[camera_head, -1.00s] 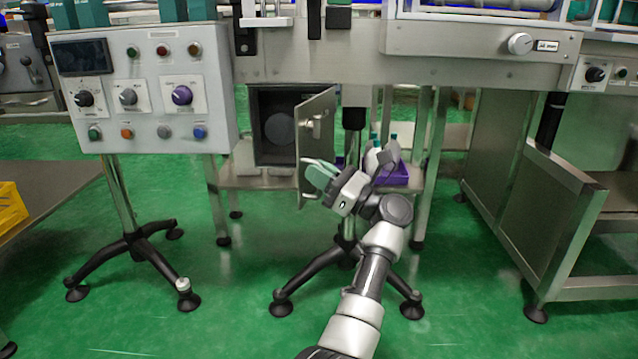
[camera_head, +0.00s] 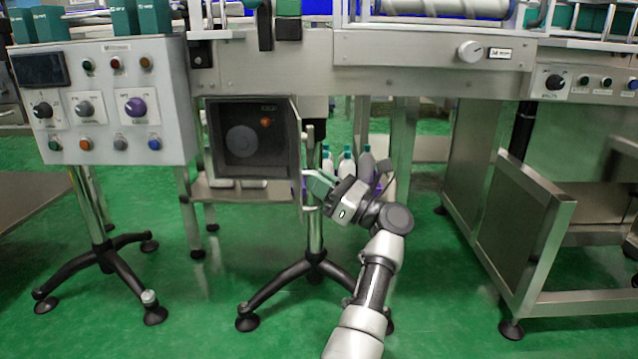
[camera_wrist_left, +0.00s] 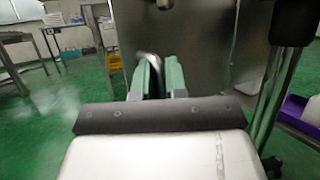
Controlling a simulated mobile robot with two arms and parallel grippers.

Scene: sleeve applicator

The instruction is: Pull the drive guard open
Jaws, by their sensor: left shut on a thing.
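The drive guard (camera_head: 296,150) is a hinged metal door on the box under the machine. It stands swung out, seen almost edge-on in the head view, and the dark box interior (camera_head: 241,140) with a round grey disc is exposed. My left gripper (camera_head: 314,187) is at the door's outer face, low down, its green fingers shut on the guard's handle. In the left wrist view the fingers (camera_wrist_left: 160,75) close around a thin, blurred metal bar in front of the grey door panel (camera_wrist_left: 205,35). My right gripper is not in view.
Bottles with green caps (camera_head: 346,160) stand on a low shelf just behind my left gripper. A control panel (camera_head: 105,100) on a black-footed stand is at the left. A metal frame with a panel (camera_head: 515,230) is at the right. Green floor between is open.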

